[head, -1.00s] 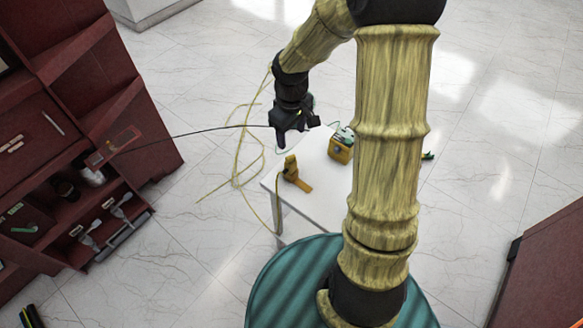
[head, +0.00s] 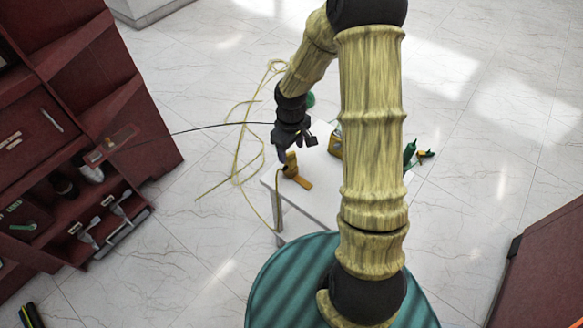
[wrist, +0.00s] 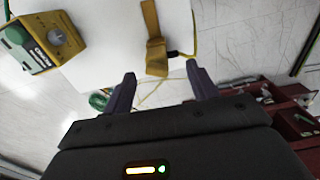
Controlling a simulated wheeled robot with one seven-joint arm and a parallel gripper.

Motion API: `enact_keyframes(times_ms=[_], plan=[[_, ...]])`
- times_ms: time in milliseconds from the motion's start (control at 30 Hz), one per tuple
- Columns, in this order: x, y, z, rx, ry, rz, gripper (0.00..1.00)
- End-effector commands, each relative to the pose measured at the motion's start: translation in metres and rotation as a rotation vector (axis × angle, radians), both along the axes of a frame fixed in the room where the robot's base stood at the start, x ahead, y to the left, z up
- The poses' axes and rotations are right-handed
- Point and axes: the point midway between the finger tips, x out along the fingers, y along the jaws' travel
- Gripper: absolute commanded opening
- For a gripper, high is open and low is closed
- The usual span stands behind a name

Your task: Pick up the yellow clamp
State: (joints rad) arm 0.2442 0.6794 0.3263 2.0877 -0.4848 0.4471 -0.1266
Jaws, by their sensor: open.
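The yellow clamp (head: 294,172) stands on the white table (head: 316,205), near its left edge, with a flat yellow strip reaching to the right. In the wrist view the yellow clamp (wrist: 156,55) lies ahead of the fingertips, between their lines. My gripper (head: 290,150) is just above and behind the clamp in the head view. In the wrist view my gripper (wrist: 160,82) has its two dark fingers apart with nothing between them. The clamp's lower part is partly hidden by its own body.
A yellow and green box-shaped device (wrist: 45,40) stands on the table to the clamp's left in the wrist view. My arm partly hides the device (head: 336,145) in the head view. A dark red shelf unit (head: 85,130) stands left. A yellow cable (head: 240,150) lies on the floor.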

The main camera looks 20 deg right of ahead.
Motion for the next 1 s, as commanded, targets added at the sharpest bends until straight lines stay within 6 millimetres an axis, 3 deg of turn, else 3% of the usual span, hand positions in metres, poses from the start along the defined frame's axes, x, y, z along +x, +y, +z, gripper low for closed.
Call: enact_keyframes(times_ms=[100,200,667,1000], plan=[[-0.001,0.000,-0.022,0.000,0.004,0.001,0.58],[0.000,0.000,-0.031,-0.001,0.001,0.000,0.58],[0.001,-0.001,-0.039,0.001,0.001,0.000,0.58],[0.006,-0.004,-0.082,0.000,0.001,0.000,0.58]])
